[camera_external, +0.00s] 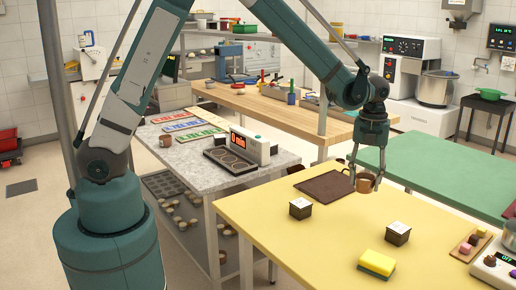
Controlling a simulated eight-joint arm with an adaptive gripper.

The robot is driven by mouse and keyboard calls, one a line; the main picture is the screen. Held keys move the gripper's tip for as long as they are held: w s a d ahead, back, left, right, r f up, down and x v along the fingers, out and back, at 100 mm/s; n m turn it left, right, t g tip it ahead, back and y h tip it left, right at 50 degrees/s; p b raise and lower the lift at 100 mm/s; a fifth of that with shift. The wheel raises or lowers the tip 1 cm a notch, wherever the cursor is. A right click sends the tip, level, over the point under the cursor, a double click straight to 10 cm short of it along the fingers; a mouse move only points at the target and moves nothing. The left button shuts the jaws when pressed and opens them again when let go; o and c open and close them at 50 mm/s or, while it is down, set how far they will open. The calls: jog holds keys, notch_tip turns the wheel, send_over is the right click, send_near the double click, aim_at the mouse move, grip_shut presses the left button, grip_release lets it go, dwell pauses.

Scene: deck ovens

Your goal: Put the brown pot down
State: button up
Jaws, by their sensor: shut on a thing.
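A small brown pot (364,183) is between the fingers of my gripper (367,177), above the yellow table (300,245). The gripper points down and its fingers are shut on the pot. The pot appears upright, near the right edge of a dark brown mat (325,187) on the table. I cannot tell whether its bottom touches the table or hangs just above it.
Two small dark boxes with white tops (300,208) (397,233) and a yellow-green sponge (376,264) are on the yellow table. A wooden tray (468,247) and a scale (496,266) stand at the right. The left front of the table is clear. A green table (440,165) lies behind.

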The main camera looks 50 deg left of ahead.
jog(key=shift+d, duration=0.35)
jog(key=shift+f, duration=0.1)
jog(key=shift+f, duration=3.1)
jog(key=shift+f+b, duration=0.1)
jog(key=shift+b, duration=0.2)
jog(key=shift+f, duration=1.75)
jog(key=shift+f, duration=0.1)
jog(key=o, duration=0.9)
jog(key=shift+o, duration=0.4)
